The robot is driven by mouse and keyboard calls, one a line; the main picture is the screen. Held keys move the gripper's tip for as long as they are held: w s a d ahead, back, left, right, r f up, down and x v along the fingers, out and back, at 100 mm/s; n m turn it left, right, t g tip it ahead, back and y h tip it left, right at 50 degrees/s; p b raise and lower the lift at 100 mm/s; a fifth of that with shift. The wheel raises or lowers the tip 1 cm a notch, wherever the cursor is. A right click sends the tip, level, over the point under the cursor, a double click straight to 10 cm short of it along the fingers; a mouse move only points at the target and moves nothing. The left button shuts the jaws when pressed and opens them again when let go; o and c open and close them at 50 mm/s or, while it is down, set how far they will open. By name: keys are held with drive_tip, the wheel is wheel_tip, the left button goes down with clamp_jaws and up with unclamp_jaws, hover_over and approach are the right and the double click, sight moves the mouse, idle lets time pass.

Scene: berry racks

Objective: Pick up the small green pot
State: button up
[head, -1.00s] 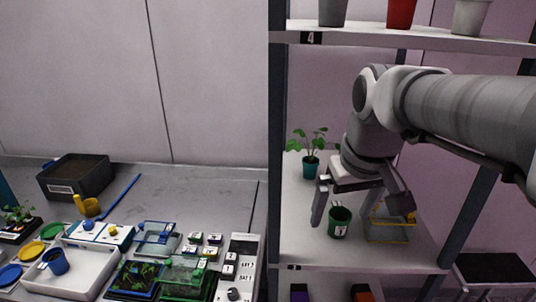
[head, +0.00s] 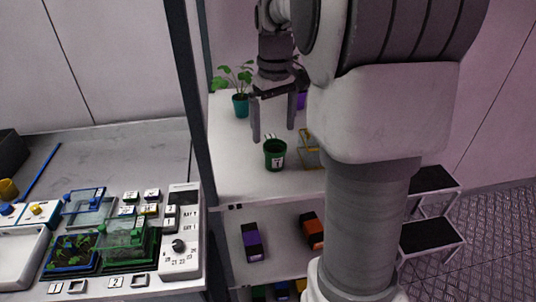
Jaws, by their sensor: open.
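The small green pot (head: 275,156) stands upright on the white middle shelf (head: 240,178), near its front edge, with a white label on its front. My gripper (head: 273,135) points down with its two fingers apart, above and behind the pot. It holds nothing. The pot does not appear to be between the fingertips. My arm covers the right part of the shelf.
A teal pot with a leafy plant (head: 240,104) stands behind left on the same shelf. A yellow-edged clear box (head: 309,152) sits just right of the green pot, partly hidden. Purple (head: 251,242) and orange (head: 312,230) boxes lie on the shelf below.

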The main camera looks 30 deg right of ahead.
sight(275, 141)
drive_tip(key=f, duration=0.4)
drive_tip(key=shift+d+f, duration=0.2)
drive_tip(key=shift+f, duration=0.2)
clamp_jaws()
